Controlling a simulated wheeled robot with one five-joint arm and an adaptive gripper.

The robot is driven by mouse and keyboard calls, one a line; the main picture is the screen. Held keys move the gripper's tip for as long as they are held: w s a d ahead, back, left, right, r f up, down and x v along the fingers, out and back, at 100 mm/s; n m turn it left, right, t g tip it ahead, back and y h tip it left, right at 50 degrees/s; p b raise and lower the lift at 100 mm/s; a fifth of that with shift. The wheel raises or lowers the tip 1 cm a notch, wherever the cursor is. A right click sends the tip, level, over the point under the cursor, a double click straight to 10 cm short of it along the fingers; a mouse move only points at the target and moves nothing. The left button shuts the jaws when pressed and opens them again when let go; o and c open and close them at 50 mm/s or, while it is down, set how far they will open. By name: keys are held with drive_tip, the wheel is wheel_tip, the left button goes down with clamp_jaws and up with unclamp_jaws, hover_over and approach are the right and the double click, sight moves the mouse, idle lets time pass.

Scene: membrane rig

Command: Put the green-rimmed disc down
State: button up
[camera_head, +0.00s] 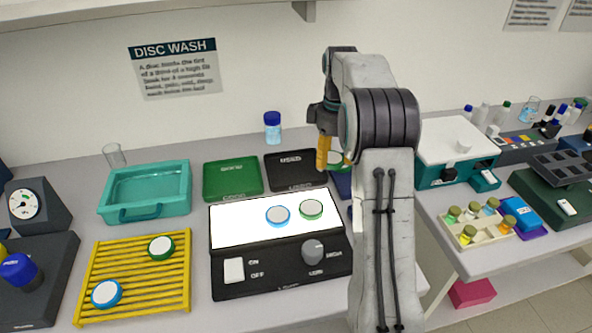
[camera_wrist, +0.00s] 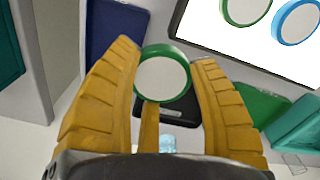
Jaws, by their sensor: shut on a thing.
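My gripper (camera_head: 328,152) is shut on a green-rimmed disc (camera_head: 338,159) with a pale face. In the wrist view the disc (camera_wrist: 163,78) sits between the two yellow fingers of my gripper (camera_wrist: 165,62), held above the bench near the black tray marked USED (camera_head: 285,173). Part of that tray (camera_wrist: 180,112) shows behind the disc in the wrist view. A second green-rimmed disc (camera_head: 311,209) lies on the lit panel beside a blue-rimmed disc (camera_head: 278,216). Another green-rimmed disc (camera_head: 161,247) and a blue-rimmed disc (camera_head: 107,293) lie on the yellow rack (camera_head: 181,296).
A green tray (camera_head: 232,180) stands left of the black one, and a dark blue tray (camera_head: 342,184) is partly hidden by my arm. The light box (camera_head: 283,277) is in front. A teal basin (camera_head: 145,212) stands left; a blue-capped bottle (camera_head: 272,128) stands behind.

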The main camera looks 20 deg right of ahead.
drive_tip(key=p, duration=0.7)
hover_over(297, 177)
drive_tip(key=s, duration=0.1)
drive_tip(key=f, duration=0.5)
drive_tip(key=shift+d+f, duration=0.1)
drive_tip(key=shift+d, duration=0.1)
drive_tip(key=shift+w+a+f+p, duration=0.2)
drive_tip(key=shift+w+f+p, duration=0.2)
drive_tip(key=shift+a+f, duration=0.1)
drive_tip(key=shift+f, duration=0.05)
drive_tip(key=f+p, duration=0.1)
drive_tip(key=p, duration=0.2)
drive_tip(key=shift+f, duration=0.3)
drive_tip(key=shift+f+p, duration=0.3)
drive_tip(key=shift+f, duration=0.9)
drive_tip(key=shift+f, duration=0.15)
drive_tip(key=o, duration=0.8)
drive_tip(key=shift+c, duration=0.2)
